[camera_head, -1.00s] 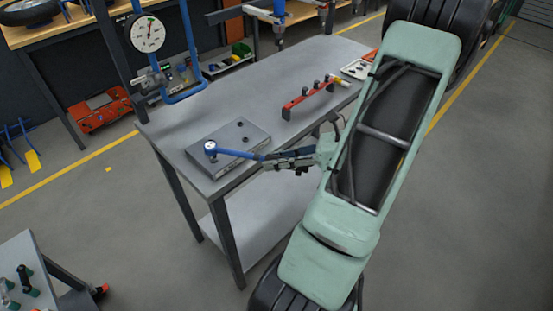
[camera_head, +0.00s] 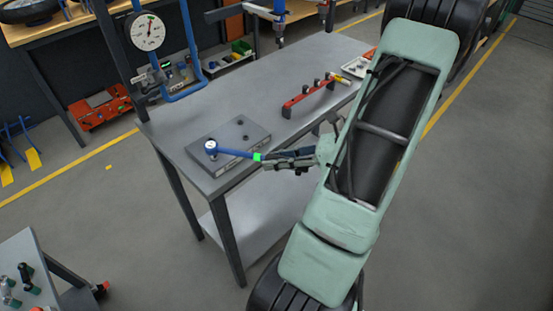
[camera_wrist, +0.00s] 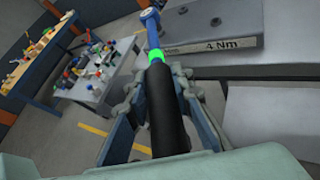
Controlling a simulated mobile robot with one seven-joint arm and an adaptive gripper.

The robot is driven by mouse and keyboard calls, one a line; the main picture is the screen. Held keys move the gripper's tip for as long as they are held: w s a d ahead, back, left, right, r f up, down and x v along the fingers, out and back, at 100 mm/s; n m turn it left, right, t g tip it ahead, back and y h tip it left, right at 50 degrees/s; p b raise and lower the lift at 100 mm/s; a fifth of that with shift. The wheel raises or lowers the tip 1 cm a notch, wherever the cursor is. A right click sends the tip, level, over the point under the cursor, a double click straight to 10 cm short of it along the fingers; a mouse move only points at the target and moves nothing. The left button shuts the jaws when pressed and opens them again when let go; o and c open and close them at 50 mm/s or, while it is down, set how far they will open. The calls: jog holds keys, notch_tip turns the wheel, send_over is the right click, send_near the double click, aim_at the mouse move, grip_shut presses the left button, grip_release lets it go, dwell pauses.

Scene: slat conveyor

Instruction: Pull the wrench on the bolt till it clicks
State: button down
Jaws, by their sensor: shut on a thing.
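A blue torque wrench (camera_head: 234,153) has its head on a bolt (camera_head: 211,147) at the left of a grey steel block (camera_head: 232,134). A band on the wrench glows green (camera_head: 257,157); it also shows in the wrist view (camera_wrist: 156,56). My gripper (camera_head: 290,160) is shut on the wrench's black handle (camera_wrist: 168,115), just past the table's front edge. In the wrist view the handle lies between both fingers. The block's front label (camera_wrist: 215,44) reads "4 Nm". The bolt is mostly hidden under the wrench head.
The grey table (camera_head: 180,110) bears a red rack (camera_head: 308,94) with several dark knobs and a small tray (camera_head: 357,68) at its back right. A dial gauge (camera_head: 146,32) hangs at upper left.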

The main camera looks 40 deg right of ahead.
jog(key=shift+a+r, duration=0.1)
jog(key=shift+a, duration=0.05)
jog(key=shift+r+p, duration=2.25)
jog(key=shift+r, duration=0.25)
